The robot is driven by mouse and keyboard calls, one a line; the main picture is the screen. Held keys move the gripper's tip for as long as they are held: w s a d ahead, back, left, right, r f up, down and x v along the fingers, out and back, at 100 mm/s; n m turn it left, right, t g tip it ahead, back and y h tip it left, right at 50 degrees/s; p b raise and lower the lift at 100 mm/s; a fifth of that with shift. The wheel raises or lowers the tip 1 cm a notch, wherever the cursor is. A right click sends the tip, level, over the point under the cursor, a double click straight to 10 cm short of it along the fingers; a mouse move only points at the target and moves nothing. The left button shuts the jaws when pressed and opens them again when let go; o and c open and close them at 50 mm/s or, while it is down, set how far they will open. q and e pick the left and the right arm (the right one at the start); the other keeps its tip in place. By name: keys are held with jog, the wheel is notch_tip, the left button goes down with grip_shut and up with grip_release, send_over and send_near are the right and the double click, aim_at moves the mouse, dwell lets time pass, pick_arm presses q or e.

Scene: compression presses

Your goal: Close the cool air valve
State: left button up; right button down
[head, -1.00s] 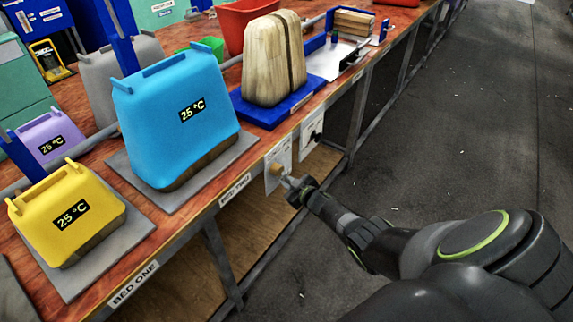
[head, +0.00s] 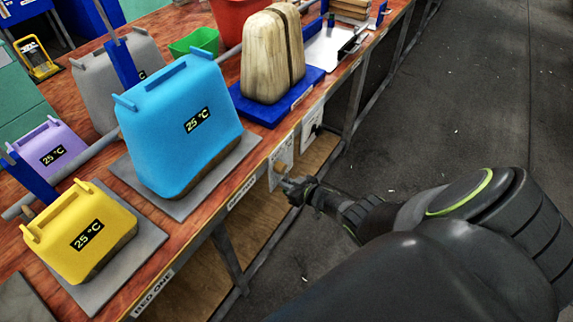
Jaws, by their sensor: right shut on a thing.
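A white valve panel (head: 283,154) is fixed to the table's front side, below the edge and near the "BED TWO" label. My right gripper (head: 287,184) reaches in from the right, with its fingertips at the lower part of this panel. It is shut on what appears to be the valve handle, which is small and mostly hidden by the fingers. I cannot read the panel's markings or tell the handle's exact angle. A second white panel (head: 312,122) with a dark fitting is farther along the same side. My left gripper is not in view.
On the wooden table stand a blue press cover (head: 180,125), a yellow one (head: 82,232), a purple one (head: 48,150) and a grey one (head: 105,85). A wooden mould (head: 270,60) sits on a blue base. Table legs stand below; the grey floor (head: 480,100) at right is clear.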

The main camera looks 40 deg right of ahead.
jog(key=shift+a, duration=0.1)
jog(key=c, duration=1.5)
grip_release()
jog(key=shift+s+r+p, duration=0.2)
jog(key=shift+s+p, duration=0.15)
jog(key=shift+p, duration=0.05)
jog(key=p+v, duration=0.7)
jog(key=v, duration=0.9)
jog(key=shift+s+p, duration=0.25)
jog(key=shift+p, duration=0.1)
